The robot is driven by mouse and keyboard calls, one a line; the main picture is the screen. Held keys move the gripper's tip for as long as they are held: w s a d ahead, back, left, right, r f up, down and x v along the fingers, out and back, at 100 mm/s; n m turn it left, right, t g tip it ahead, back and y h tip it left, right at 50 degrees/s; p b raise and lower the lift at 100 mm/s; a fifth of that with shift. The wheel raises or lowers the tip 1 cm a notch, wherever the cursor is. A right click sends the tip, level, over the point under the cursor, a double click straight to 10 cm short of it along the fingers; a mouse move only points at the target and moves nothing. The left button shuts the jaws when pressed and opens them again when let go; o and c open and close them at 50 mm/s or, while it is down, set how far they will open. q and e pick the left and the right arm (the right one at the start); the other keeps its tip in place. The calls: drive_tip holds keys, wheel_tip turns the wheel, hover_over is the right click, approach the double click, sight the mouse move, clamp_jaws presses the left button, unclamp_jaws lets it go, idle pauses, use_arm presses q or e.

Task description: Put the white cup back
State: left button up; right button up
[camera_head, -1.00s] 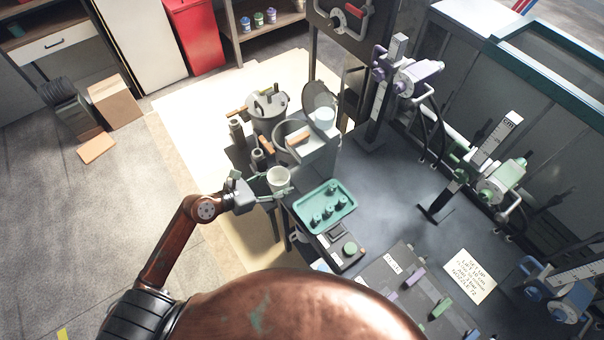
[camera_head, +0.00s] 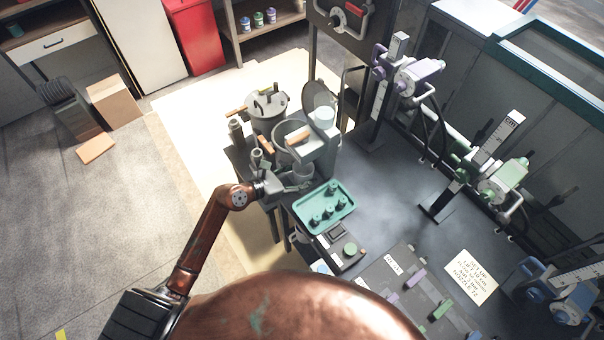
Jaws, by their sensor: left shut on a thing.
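The white cup (camera_head: 302,172) is small and looks greyish in the shade, low at the front of the grey machine (camera_head: 318,146) on the side stand. My left gripper (camera_head: 292,183) is shut on the cup from its left side. The cup is upright or nearly so. I cannot tell whether its base touches the surface below it, since the gripper and the machine hide part of it. My right gripper is not in view.
A teal tray (camera_head: 341,210) with several green pieces lies just right of the gripper. A lidded pot (camera_head: 267,108) and dark upright cylinders (camera_head: 236,131) crowd the stand behind. The dark bench (camera_head: 385,205) has bare room right of the tray.

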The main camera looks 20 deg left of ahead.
use_arm(q)
drive_tip(key=shift+f, duration=0.15)
drive_tip(key=o, duration=1.3)
drive_tip(key=shift+a+r, duration=0.1)
drive_tip(key=shift+r, duration=0.15)
drive_tip(key=p+v, duration=0.1)
drive_tip(key=v, duration=1)
drive_tip(key=shift+s+a+r, duration=0.1)
drive_tip(key=shift+s+a, duration=0.1)
drive_tip(key=shift+s, duration=0.15)
